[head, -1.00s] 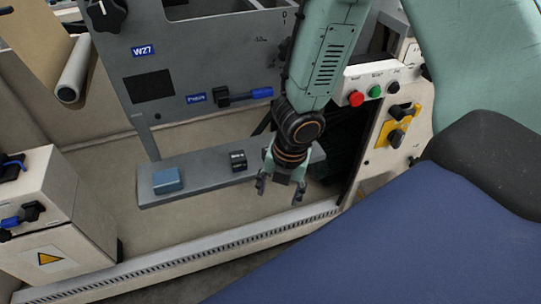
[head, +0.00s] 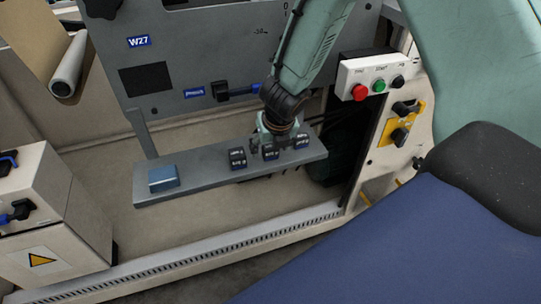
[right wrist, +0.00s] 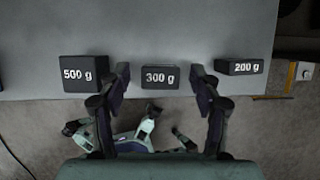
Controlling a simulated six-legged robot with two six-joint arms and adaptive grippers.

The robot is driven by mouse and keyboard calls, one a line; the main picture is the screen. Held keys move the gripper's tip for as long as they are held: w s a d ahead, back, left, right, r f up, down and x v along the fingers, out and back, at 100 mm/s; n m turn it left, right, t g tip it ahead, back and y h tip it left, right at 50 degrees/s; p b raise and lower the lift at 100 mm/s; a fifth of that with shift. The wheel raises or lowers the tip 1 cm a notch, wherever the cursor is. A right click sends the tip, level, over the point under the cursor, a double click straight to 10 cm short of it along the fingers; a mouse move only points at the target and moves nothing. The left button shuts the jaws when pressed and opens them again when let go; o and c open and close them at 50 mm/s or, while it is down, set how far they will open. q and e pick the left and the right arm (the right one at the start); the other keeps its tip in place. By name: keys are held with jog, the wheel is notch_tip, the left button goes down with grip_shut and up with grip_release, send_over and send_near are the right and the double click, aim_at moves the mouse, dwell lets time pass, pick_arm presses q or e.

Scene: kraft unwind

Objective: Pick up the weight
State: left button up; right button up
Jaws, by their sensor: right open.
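Three dark block weights stand in a row on a grey shelf (head: 205,177). In the right wrist view they read 500 g (right wrist: 86,74), 300 g (right wrist: 160,77) and 200 g (right wrist: 239,67), from left to right. In the head view the left weight (head: 237,158), middle weight (head: 270,153) and right weight (head: 301,142) show, their labels too small to read. My right gripper (head: 277,138) is open at the middle weight. In the wrist view its fingers stand on either side of the 300 g block, with a gap at each side. My left gripper is not in view.
A blue block (head: 163,179) lies at the shelf's left end. Above the shelf is a grey panel (head: 165,50) with a W27 label. A control box with red, green and black buttons (head: 379,86) is to the right. A cream cabinet (head: 38,190) stands at left.

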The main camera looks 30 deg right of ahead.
jog(key=shift+w+d+f, duration=0.1)
jog(key=shift+w+f, duration=0.15)
jog(key=shift+f, duration=0.25)
jog(key=shift+s+r, duration=0.1)
jog(key=shift+c, duration=0.7)
grip_shut()
